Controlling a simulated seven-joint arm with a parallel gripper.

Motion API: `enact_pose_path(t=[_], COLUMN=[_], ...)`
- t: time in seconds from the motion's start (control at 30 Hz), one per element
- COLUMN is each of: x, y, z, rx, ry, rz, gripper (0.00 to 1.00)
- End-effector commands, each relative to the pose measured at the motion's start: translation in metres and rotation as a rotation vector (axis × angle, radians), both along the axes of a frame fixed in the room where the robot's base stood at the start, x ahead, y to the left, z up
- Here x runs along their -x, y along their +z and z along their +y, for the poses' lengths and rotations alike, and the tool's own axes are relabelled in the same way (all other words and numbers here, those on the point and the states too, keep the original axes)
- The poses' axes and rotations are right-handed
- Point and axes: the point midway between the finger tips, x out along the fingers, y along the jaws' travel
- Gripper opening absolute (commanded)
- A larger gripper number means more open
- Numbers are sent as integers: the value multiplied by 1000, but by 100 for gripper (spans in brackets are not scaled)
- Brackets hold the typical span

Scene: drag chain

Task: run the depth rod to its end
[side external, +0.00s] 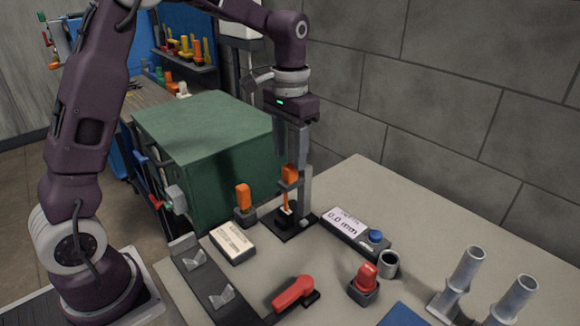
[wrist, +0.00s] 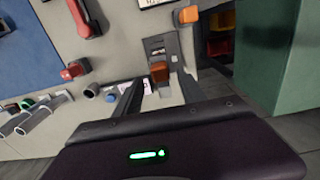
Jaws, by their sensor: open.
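The depth rod, with an orange head (side external: 290,174), stands on a dark gauge base (side external: 284,230) beside a grey upright post (side external: 305,187). An orange piece shows lower down near the base. The readout box (side external: 345,221) beside it shows 0.0 mm. My gripper (side external: 291,160) points straight down over the rod, jaws open, fingertips close to the orange head. In the wrist view the orange head (wrist: 159,72) lies between the two fingers of my gripper (wrist: 157,82). Whether either finger touches it I cannot tell.
An orange-handled piece (side external: 243,198) and a white labelled box (side external: 233,243) stand left of the gauge. A red lever (side external: 293,292), a red knob (side external: 365,278) and a grey cup (side external: 388,264) are in front. A green cabinet (side external: 205,150) stands close behind.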

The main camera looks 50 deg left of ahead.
Motion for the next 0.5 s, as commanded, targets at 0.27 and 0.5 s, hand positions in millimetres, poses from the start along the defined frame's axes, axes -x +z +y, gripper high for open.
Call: enact_pose_path(t=[0.27,0.5], x=[0,0], y=[-39,-41], z=[0,0], rx=[0,0], ry=[0,0], rz=[0,-1], gripper=[47,47])
